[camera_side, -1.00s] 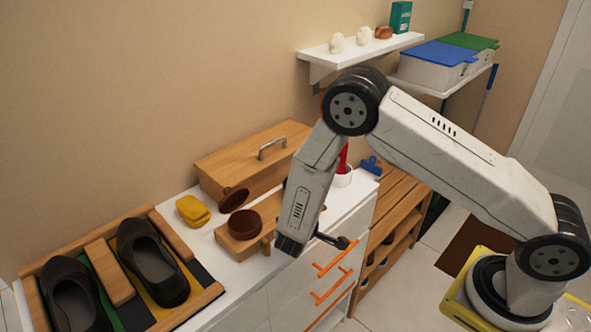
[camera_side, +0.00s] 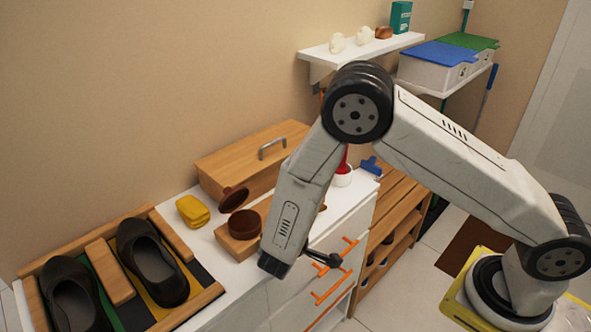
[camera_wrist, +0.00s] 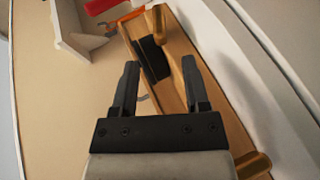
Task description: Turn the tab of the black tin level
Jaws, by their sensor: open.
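My gripper (camera_wrist: 160,72) is open and empty, with a dark finger on each side. The tin's tab cannot be made out clearly. In the side view my arm hides the black tin and most of my gripper.
In the side view a brown tin (camera_side: 244,224) sits on a wooden block, with a brown lid (camera_side: 234,198) tilted behind it. A yellow cloth (camera_side: 193,211) lies left. A wooden box (camera_side: 252,160) stands behind. Orange drawer handles (camera_side: 331,287) stick out in front.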

